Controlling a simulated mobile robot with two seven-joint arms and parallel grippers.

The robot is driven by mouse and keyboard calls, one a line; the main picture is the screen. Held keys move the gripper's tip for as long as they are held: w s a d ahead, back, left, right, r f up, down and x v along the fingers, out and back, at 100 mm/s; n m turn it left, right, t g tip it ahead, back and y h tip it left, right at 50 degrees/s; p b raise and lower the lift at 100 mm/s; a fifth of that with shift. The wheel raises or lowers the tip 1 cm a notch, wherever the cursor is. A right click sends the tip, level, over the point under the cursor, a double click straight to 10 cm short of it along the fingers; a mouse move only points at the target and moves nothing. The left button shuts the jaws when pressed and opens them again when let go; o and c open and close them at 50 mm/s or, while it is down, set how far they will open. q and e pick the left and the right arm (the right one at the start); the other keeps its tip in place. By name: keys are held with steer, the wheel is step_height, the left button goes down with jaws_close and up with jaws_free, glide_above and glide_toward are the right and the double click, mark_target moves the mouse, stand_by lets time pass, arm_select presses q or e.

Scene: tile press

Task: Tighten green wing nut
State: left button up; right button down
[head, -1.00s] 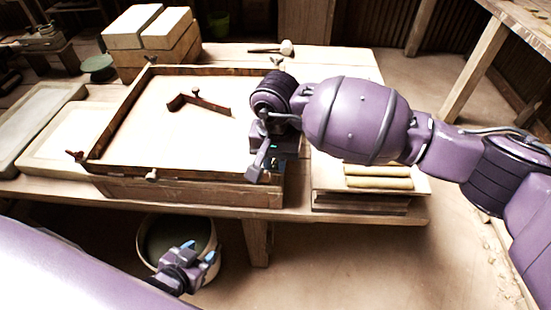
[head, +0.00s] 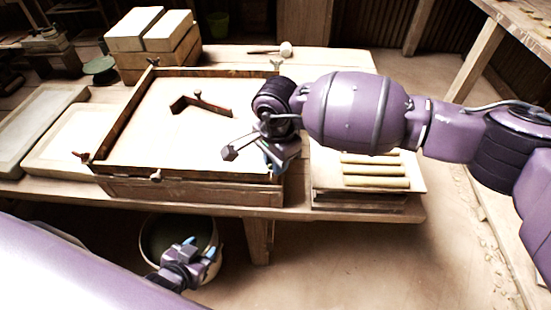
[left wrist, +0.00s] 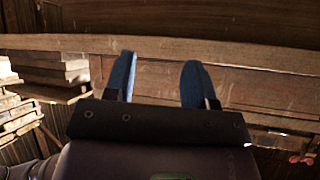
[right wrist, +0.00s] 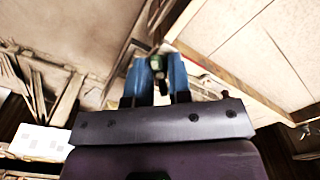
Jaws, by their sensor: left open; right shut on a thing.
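The green wing nut (right wrist: 157,62) shows in the right wrist view between the blue fingertips of my right gripper (right wrist: 158,78), which is shut on it. In the head view my right gripper (head: 268,165) is at the front right corner of the wooden frame (head: 190,178), and the arm hides the nut there. My left gripper (head: 192,250) is open and empty, low in front of the table over a bucket (head: 146,240). In the left wrist view its blue fingers (left wrist: 160,82) stand apart, facing the wooden table side.
Other wing nuts sit around the frame, such as a pale one (head: 157,175) at the front. A dark angled bar (head: 203,104) lies on the pale slab. Yellowish rolls (head: 375,170) lie right of the frame, and a mallet (head: 285,49) lies behind.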

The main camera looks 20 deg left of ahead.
steer(key=shift+r+m, duration=0.15)
steer(key=shift+m, duration=0.35)
steer(key=m+p, duration=0.1)
steer(key=m, duration=0.2)
steer(key=shift+m, duration=0.3)
steer(key=shift+m+p, duration=0.45)
steer(key=shift+m, duration=0.35)
steer(key=shift+m+p, duration=0.35)
steer(key=shift+m, duration=0.95)
steer(key=c, duration=1)
jaws_free()
steer(key=shift+c, duration=0.2)
